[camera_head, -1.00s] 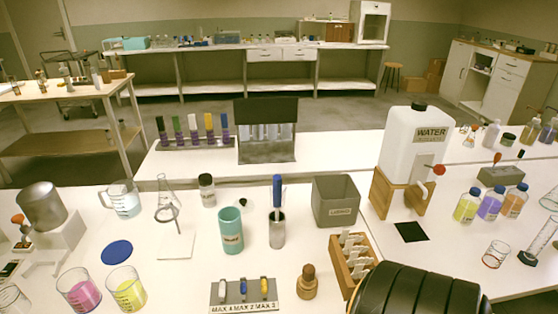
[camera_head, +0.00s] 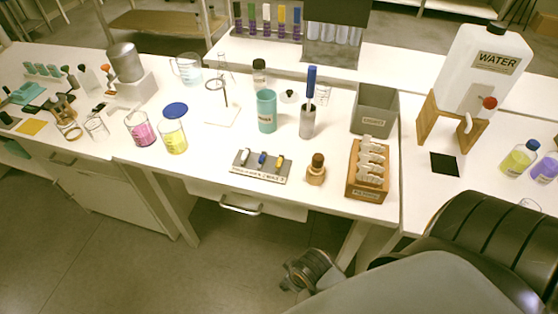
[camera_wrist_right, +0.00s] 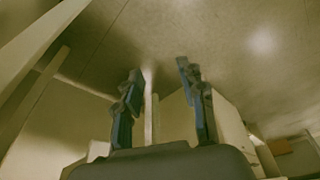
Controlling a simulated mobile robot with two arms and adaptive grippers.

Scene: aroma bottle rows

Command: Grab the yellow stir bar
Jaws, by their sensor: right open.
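The yellow stir bar (camera_head: 280,161) stands on a small grey labelled holder (camera_head: 259,178) near the front edge of the table, at the right end of a row with a blue stir bar (camera_head: 262,158) and a white one (camera_head: 245,155). My right gripper is open and empty in the right wrist view (camera_wrist_right: 163,95), its two dark fingers apart. In the head view, part of my right arm shows below the table's front edge, apart from the stir bars. The stir bars do not show in the wrist view. My left gripper is not in view.
A brown-stoppered bottle (camera_head: 316,170) stands right of the holder, then a wooden rack (camera_head: 353,193). Behind are a teal cup (camera_head: 266,110) and a grey bin (camera_head: 373,109). Beakers with pink (camera_head: 140,130) and yellow (camera_head: 173,137) liquid stand left. A drawer handle (camera_head: 240,207) is below the tabletop.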

